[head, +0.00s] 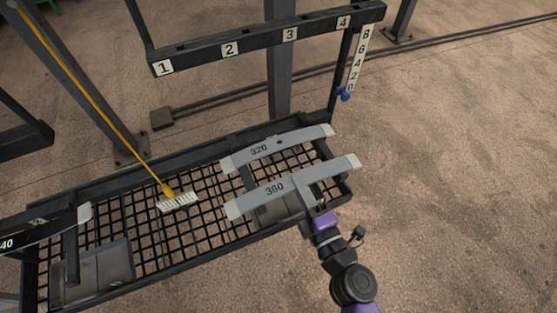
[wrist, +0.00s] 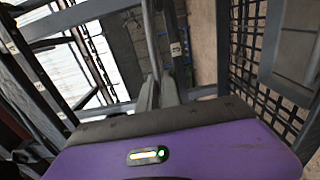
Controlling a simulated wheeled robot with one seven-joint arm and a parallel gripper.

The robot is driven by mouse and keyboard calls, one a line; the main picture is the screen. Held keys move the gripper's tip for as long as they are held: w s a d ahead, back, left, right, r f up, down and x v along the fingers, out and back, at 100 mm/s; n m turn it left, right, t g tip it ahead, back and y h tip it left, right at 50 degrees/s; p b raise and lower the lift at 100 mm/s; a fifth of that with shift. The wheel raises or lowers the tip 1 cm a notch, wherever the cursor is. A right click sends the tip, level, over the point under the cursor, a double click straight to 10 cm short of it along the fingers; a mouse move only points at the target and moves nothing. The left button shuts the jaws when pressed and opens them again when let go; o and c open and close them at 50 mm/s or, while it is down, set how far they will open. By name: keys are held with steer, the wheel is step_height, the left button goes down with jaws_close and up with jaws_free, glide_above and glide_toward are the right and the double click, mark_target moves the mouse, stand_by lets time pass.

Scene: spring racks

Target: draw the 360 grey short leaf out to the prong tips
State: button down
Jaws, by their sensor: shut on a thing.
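The 360 leaf (head: 275,188) is a short grey, slightly bowed strip with paler ends. It lies across the near right part of the dark mesh rack in the head view. My gripper (head: 308,200) reaches in from the lower right and is shut on this leaf near its middle. The leaf partly hides the fingertips there. In the wrist view my gripper fingers (wrist: 158,92) close around a thin grey edge, which seems to be the leaf seen edge-on. The prongs under the leaf cannot be made out clearly.
A similar grey leaf marked 320 (head: 280,147) lies just behind, with a narrow gap. A dark beam numbered 1 to 4 (head: 258,42) and a white number scale (head: 359,58) stand behind. Open floor lies at right.

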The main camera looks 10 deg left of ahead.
steer(key=shift+f, duration=0.15)
stand_by(0.7)
steer(key=c, duration=1.5)
jaws_free()
steer(key=shift+f, duration=0.15)
steer(key=s+d+r+m+h, duration=0.3)
steer(key=s+d+m, duration=0.4)
steer(key=s, duration=0.3)
steer(key=s+d+r+m+h+b, duration=0.1)
steer(key=s+d+r+m+h, duration=0.2)
steer(key=s+d+m, duration=0.4)
steer(key=s+d+r+m+h+b, duration=0.1)
steer(key=s+d+r+m+h, duration=0.2)
steer(key=s+d+m, duration=0.4)
steer(key=shift+s+d+m+h, duration=0.1)
steer(key=shift+s+m+h, duration=0.15)
steer(key=shift+s+m, duration=0.95)
steer(key=shift+s+d+m+h, duration=0.1)
steer(key=shift+s+m+h, duration=0.15)
steer(key=shift+s+m, duration=0.95)
